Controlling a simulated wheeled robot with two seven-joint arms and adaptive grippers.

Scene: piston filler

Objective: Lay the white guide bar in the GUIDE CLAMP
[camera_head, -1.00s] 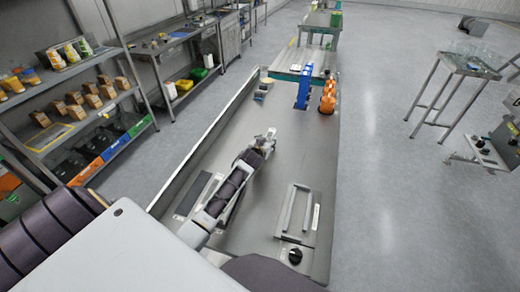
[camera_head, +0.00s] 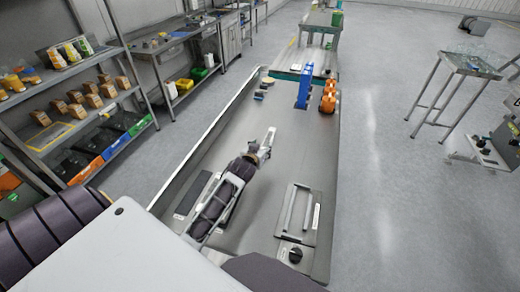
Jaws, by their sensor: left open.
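My left gripper (camera_head: 268,140) is above the middle of the long grey worktop, its arm coming up from the lower left. It is open, and its pale fingers point away from me. I cannot make out anything between them. A flat grey fixture plate (camera_head: 297,239) with pale raised rails (camera_head: 287,207) lies at the right front of the worktop, beyond the gripper's reach to the lower right. Its label is too small to read. I cannot tell whether one pale rail is the white guide bar, or which part is the guide clamp. My right gripper is not seen.
A black knob (camera_head: 295,255) stands in front of the plate. A dark strip (camera_head: 196,193) lies left of my arm. A blue stand (camera_head: 304,88) and orange items (camera_head: 328,98) are at the far end. The middle of the worktop is mostly clear.

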